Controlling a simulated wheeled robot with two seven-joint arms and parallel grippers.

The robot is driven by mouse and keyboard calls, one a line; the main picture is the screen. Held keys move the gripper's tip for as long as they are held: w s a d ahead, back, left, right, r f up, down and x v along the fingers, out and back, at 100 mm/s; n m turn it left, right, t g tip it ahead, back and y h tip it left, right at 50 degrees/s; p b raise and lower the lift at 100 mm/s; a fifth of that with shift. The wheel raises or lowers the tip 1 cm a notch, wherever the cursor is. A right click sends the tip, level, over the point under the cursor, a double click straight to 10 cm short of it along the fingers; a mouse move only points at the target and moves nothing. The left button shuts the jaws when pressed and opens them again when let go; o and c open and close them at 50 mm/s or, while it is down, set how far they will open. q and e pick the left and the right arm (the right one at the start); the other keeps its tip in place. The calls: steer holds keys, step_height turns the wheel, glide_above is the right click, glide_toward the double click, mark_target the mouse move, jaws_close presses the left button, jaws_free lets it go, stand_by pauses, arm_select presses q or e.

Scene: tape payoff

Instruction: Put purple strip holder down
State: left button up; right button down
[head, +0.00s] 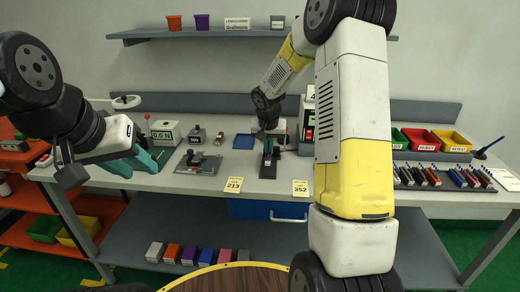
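A small dark upright piece with a purple patch (267,158) stands on a dark base plate (268,173) in the middle of the bench; it looks like the purple strip holder. My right gripper (271,143) points down right at it, from an arm that reaches over from the right. Its fingers are small and partly merge with the dark piece, so I cannot tell whether they grip it. My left gripper (136,164), with teal fingers that look apart, hangs empty over the bench's left end.
A grey bench (190,183) holds a press-like fixture (198,162), a green-display gauge (163,133) and a blue square pad (243,142). Tags 213 (233,184) and 352 (300,188) lie at the front edge. Coloured bins (420,140) and a row of strip pieces stand right.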

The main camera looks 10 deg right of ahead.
steer(key=shift+s+d+f, duration=0.1)
steer(key=shift+f, duration=1.65)
steer(key=shift+f, duration=0.1)
steer(key=c, duration=1.6)
jaws_free()
steer(key=shift+c, duration=0.2)
